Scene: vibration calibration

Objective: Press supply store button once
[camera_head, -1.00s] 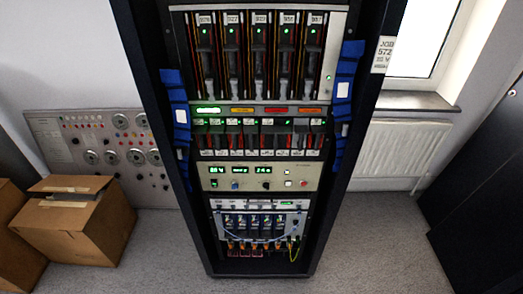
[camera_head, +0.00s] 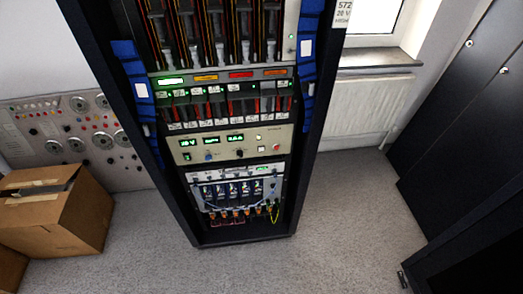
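The beige power supply panel (camera_head: 222,145) sits in the lower middle of the tall dark rack. It has three lit green displays (camera_head: 212,141), a green-lit switch (camera_head: 186,157), a blue knob (camera_head: 208,156) and a black knob (camera_head: 239,153). The labels are too small to read, so I cannot tell for sure which one is the store button. My gripper is not in view, and nothing covers the panel.
The rack frame (camera_head: 312,120) stands around the panel. Below it is a unit with cables (camera_head: 237,190). A cardboard box (camera_head: 60,215) stands at the left, a radiator (camera_head: 365,105) at the right, dark cabinets (camera_head: 460,100) far right. Grey floor (camera_head: 340,220) in front is free.

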